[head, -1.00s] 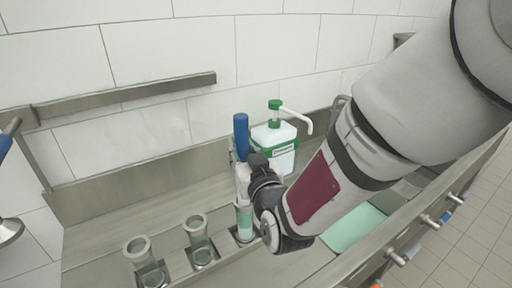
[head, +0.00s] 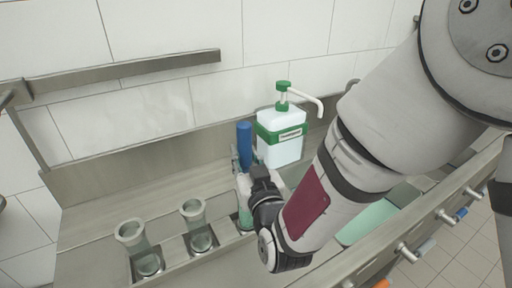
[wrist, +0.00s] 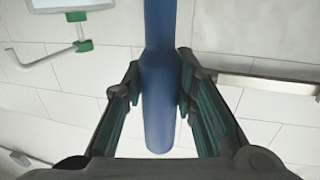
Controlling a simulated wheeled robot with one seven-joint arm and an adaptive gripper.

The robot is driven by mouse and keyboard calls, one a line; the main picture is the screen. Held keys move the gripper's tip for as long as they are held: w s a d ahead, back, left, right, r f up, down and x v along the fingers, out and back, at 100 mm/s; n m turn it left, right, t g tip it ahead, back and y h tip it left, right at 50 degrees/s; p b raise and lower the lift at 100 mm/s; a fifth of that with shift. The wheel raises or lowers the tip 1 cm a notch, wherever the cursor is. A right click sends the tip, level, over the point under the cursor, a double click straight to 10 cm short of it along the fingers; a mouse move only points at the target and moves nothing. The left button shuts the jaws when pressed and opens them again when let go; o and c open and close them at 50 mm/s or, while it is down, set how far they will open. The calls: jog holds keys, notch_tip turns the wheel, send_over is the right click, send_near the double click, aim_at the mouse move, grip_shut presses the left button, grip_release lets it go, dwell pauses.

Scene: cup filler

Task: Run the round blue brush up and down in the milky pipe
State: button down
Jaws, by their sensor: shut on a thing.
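The round blue brush shows as a blue handle (head: 244,146), upright in the head view. My gripper (head: 246,180) is shut on it. The wrist view shows the handle (wrist: 158,100) between both fingers. Below the gripper stands the rightmost pipe (head: 245,217), milky with a greenish tint, in the metal rack. The brush is lined up over this pipe. Its lower end is hidden by the gripper and pipe wall, so I cannot tell how deep it sits.
Two clear flared pipes, one in the middle (head: 193,222) and one at left (head: 130,245), stand in the rack. A white and green pump bottle (head: 281,137) is close behind the gripper. A metal rail (head: 125,71) runs along the tiled wall. A green mat (head: 378,216) lies at right.

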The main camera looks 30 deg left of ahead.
aim_at(246, 132)
jog(key=shift+f, duration=0.55)
jog(key=shift+r, duration=0.1)
jog(key=shift+r+p, duration=1.85)
jog(key=shift+r, duration=2.35)
jog(key=shift+r+p, duration=1.5)
jog(key=shift+r, duration=2.5)
